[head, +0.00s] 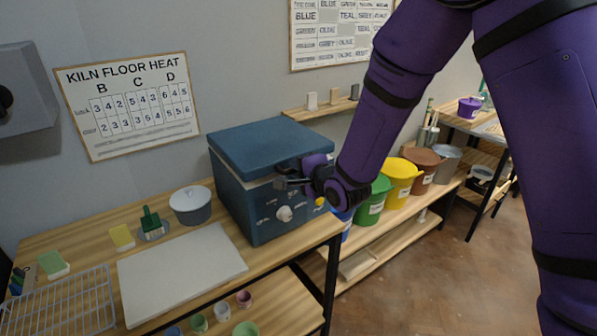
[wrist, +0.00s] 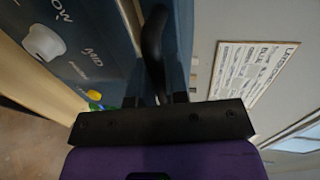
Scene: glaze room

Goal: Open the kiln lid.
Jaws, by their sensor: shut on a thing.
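The blue kiln (head: 268,203) stands on the wooden table, with a white dial and a yellow button on its front. Its blue lid (head: 270,147) lies on top; a pale band shows between lid and body, and I cannot tell if the lid is raised at all. My gripper (head: 284,183) is at the kiln's front, just under the lid's edge. In the wrist view my gripper (wrist: 162,100) is shut on the dark curved lid handle (wrist: 154,50). The dial (wrist: 44,42) shows left of the handle there. My gripper hides part of the handle in the head view.
A white board (head: 180,272), a lidded pot (head: 190,205), a green brush (head: 151,222) and a wire rack (head: 65,305) share the table. Coloured buckets (head: 401,182) stand on a shelf to the right. A small wall shelf (head: 320,108) with blocks sits behind the kiln.

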